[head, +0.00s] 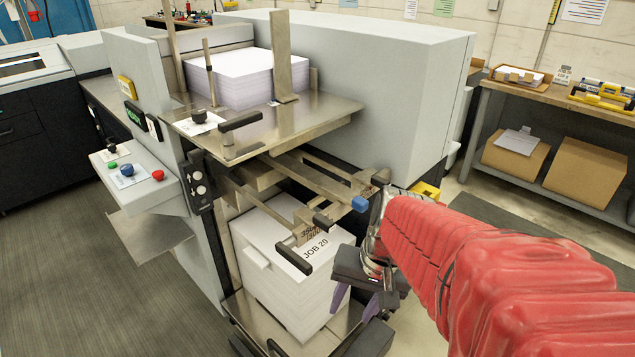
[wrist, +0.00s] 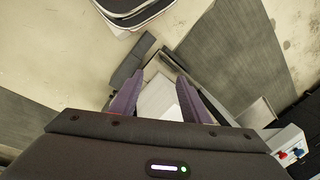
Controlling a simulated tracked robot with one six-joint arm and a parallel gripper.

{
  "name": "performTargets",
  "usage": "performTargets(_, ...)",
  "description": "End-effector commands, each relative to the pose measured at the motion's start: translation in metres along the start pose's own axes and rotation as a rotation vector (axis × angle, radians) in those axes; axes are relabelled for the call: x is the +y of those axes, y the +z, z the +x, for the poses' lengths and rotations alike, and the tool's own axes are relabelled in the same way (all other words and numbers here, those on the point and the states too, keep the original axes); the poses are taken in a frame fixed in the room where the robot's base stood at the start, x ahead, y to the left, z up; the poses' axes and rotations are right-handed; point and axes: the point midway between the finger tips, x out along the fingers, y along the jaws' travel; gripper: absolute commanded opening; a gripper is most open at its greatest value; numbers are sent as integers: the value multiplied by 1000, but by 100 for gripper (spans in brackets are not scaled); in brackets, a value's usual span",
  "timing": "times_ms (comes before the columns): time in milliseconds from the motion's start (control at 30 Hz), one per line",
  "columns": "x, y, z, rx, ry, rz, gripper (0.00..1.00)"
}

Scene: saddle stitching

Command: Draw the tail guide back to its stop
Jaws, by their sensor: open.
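My gripper (head: 360,299) points down with its two purple fingers apart and empty, to the right of the lower paper stack (head: 285,275) marked JOB 20. The fingers also show in the wrist view (wrist: 160,80), with a white surface between and below them. Above the stack, a metal guide plate (head: 308,232) with dark lettering hangs near black handles (head: 293,257). A bar with a blue end (head: 360,204) reaches out beside my wrist. An upright metal plate (head: 281,55) stands at the upper stack. I cannot tell which part is named the tail guide.
The upper paper stack (head: 235,76) lies on a metal table (head: 300,118) with a black handle (head: 240,122). A control panel (head: 135,172) with coloured buttons sits at left. A bench (head: 545,100) with boxes below stands at right. Grey floor lies open at front left.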

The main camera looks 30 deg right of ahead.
Motion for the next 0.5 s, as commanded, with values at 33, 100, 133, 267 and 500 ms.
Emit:
performTargets(33, 7, -3, 7, -37, -19, 72, 42)
performTargets(100, 13, -6, 15, -80, -52, 167, 42)
performTargets(133, 15, -7, 18, -99, -69, 208, 42)
performTargets(267, 22, -14, 30, -179, -147, 389, 42)
performTargets(500, 30, -36, 46, -319, -338, 741, 42)
